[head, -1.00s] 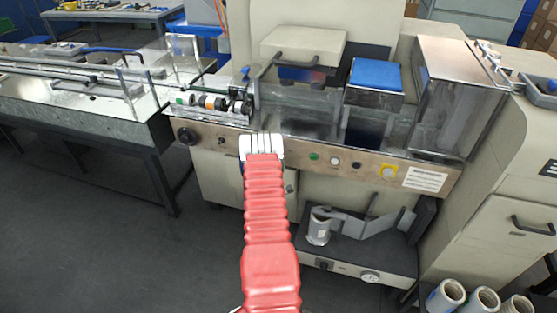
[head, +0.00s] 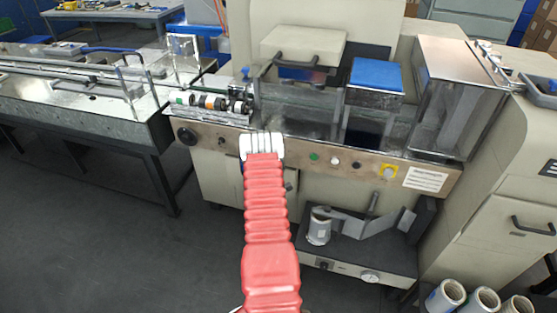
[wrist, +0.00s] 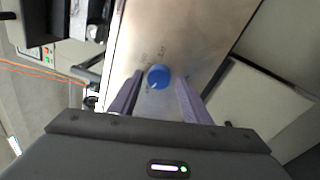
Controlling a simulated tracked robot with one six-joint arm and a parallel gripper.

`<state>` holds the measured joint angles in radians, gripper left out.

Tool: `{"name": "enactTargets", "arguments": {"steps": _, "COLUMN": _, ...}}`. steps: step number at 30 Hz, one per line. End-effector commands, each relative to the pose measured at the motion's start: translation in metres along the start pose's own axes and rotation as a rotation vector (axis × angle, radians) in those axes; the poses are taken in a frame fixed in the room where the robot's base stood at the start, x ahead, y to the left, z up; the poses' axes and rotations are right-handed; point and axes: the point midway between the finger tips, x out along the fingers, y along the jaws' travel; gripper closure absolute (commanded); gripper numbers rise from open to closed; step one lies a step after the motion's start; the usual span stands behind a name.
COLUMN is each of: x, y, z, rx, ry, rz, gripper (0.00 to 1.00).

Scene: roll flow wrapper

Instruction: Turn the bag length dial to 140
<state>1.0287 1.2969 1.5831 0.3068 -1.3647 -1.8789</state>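A blue round dial (wrist: 159,77) with a small light pointer mark sits on the bare metal panel (wrist: 185,35) in the wrist view. Small printed scale marks surround it, too small to read. My gripper (wrist: 158,83) is open, with one purple-grey finger on each side of the dial. A gap shows between the dial and each finger, and I cannot tell whether the tips reach its depth. In the head view my red arm and its white end (head: 262,146) stand in front of the machine's panel and hide the dial.
A lower shelf (head: 350,262) with a roll juts out below. Several film rolls (head: 484,299) stand at bottom right. The floor at left is clear.

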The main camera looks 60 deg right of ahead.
Motion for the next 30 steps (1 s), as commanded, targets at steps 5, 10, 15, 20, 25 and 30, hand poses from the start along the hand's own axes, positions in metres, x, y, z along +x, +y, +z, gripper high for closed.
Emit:
{"name": "enactTargets", "arguments": {"steps": 5, "x": 0.0, "y": 0.0, "z": 0.001, "rx": 0.0, "ry": -0.002, "rz": 0.001, "gripper": 0.53}}
{"name": "enactTargets", "arguments": {"steps": 10, "x": -0.001, "y": 0.0, "z": 0.001, "rx": 0.0, "ry": -0.002, "rz": 0.001, "gripper": 0.53}}
{"name": "enactTargets", "arguments": {"steps": 15, "x": -0.011, "y": 0.0, "z": 0.0, "rx": 0.0, "ry": -0.001, "rz": 0.001, "gripper": 0.53}}
{"name": "enactTargets", "arguments": {"steps": 20, "x": -0.03, "y": 0.0, "z": 0.001, "rx": -0.001, "ry": -0.001, "rz": 0.0, "gripper": 0.53}}
{"name": "enactTargets", "arguments": {"steps": 25, "x": -0.059, "y": 0.0, "z": 0.0, "rx": 0.0, "ry": 0.0, "rz": -0.001, "gripper": 0.53}}
{"name": "enactTargets", "arguments": {"steps": 30, "x": -0.089, "y": -0.001, "z": 0.0, "rx": -0.001, "ry": 0.0, "rz": -0.002, "gripper": 0.53}}
